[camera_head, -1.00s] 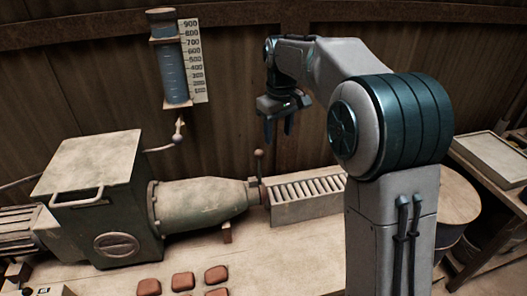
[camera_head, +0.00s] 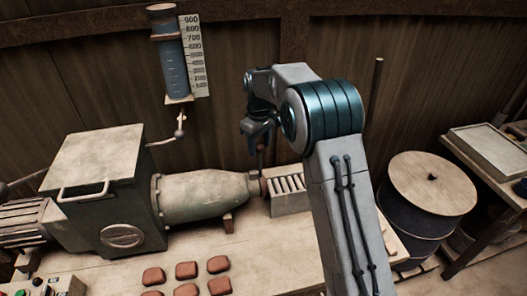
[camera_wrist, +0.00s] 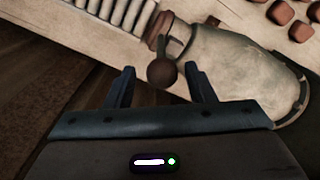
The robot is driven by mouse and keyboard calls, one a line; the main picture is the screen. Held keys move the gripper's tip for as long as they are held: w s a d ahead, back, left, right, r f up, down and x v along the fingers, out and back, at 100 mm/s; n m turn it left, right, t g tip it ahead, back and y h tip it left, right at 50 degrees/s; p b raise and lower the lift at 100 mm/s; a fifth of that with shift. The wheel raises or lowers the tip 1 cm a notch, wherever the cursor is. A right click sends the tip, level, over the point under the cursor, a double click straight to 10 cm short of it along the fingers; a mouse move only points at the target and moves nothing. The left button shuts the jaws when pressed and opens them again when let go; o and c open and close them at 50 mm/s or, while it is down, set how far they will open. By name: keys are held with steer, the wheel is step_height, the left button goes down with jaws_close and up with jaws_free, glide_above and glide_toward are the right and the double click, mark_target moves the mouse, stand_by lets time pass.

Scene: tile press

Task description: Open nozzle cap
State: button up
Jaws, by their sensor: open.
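The nozzle cap (camera_wrist: 160,25) is a reddish-brown ring at the narrow end of the pale press barrel (camera_wrist: 232,62). A lever with a dark round knob (camera_wrist: 162,73) rises from the cap. In the wrist view the knob shows between the two fingers of my open gripper (camera_wrist: 160,82), with gaps on both sides. I cannot tell how deep it sits between them.
A ribbed rack (camera_head: 289,198) adjoins the nozzle end. Several red-brown tiles (camera_head: 187,270) lie on the bench in front. A water gauge (camera_head: 170,55) hangs on the wall, with a small lever (camera_head: 180,134) below it. A round drum (camera_head: 432,190) stands at the right.

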mark_target(260, 154)
steer(key=shift+f+p, duration=0.3)
steer(key=shift+f, duration=1.65)
jaws_close()
steer(key=shift+d, duration=0.2)
steer(key=shift+a, duration=0.1)
steer(key=shift+b, duration=0.35)
steer(key=shift+s+b, duration=0.1)
steer(key=shift+b, duration=0.2)
